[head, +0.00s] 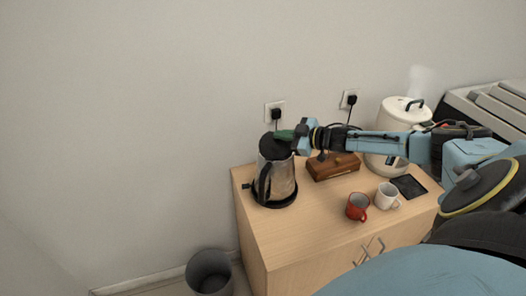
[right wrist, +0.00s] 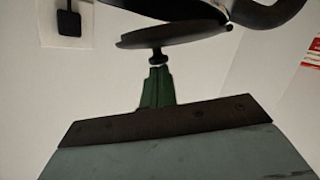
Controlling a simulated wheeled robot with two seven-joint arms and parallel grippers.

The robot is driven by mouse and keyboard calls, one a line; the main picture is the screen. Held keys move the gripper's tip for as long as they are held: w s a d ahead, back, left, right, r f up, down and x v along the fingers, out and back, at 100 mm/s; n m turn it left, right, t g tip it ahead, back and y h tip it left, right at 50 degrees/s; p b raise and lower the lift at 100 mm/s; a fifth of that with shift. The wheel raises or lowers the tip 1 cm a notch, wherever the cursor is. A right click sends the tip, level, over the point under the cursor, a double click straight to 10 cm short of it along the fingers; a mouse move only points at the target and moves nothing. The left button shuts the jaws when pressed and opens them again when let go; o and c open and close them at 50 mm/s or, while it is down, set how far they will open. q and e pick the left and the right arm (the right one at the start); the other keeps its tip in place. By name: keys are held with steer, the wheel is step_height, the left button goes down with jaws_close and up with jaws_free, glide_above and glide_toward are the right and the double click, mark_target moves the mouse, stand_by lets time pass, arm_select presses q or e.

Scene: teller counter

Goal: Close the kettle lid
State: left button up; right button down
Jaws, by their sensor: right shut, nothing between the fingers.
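The kettle (head: 279,180), a steel jug with a black handle and base, stands at the left end of the wooden cabinet. Its dark lid (head: 272,150) looks tilted up from the rim. The lid shows edge-on in the right wrist view (right wrist: 180,36), with a small knob (right wrist: 157,58) on it. My right gripper (head: 284,135) has green fingers and is shut and empty. Its fingertips (right wrist: 158,72) are at the knob; whether they touch it I cannot tell. My left gripper is not in view.
A wooden box (head: 333,170), a red mug (head: 357,207), a white mug (head: 387,196) and a black tablet (head: 409,186) share the cabinet top (head: 310,222). A steaming white cooker (head: 397,112) stands at the back right. A bin (head: 210,274) is on the floor.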

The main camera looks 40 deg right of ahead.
steer(key=shift+w+d+f+b, duration=0.15)
steer(key=shift+d+f+b, duration=0.25)
steer(key=shift+f, duration=0.15)
steer(key=shift+w+d+f+b, duration=0.2)
steer(key=shift+d+f+b, duration=0.15)
steer(key=shift+f+b, duration=0.15)
step_height(320, 180, up, 4)
steer(key=p, duration=0.4)
steer(key=shift+s+r, duration=0.15)
steer(key=shift+r, duration=0.1)
steer(key=d+p+v, duration=0.1)
steer(key=v, duration=0.8)
